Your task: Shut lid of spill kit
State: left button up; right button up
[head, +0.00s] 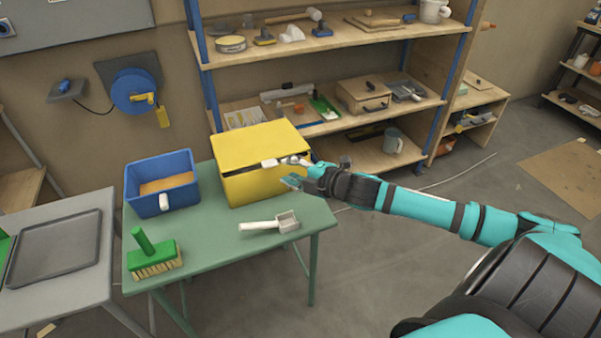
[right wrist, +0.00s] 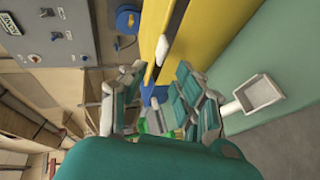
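The spill kit is a yellow box (head: 255,187) on the green table, with a yellow lid (head: 257,145) over its top. A dark gap shows between lid and box along the front, so the lid looks slightly raised. A white latch (head: 270,163) sits at the lid's front edge. My right gripper (head: 290,172) is at the box's front right, close to the latch. In the right wrist view its fingers (right wrist: 160,100) are apart and empty, with the lid, the dark gap and the box (right wrist: 208,40) just beyond them. I cannot tell whether it touches the lid. My left gripper is out of view.
On the green table (head: 215,259) are a blue bin (head: 147,172), a green brush (head: 154,255) and a white scoop (head: 272,223). A grey table with a tray (head: 55,252) stands left. Loaded shelves (head: 350,122) stand behind the box.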

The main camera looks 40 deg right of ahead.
jog(key=shift+v, duration=1.75)
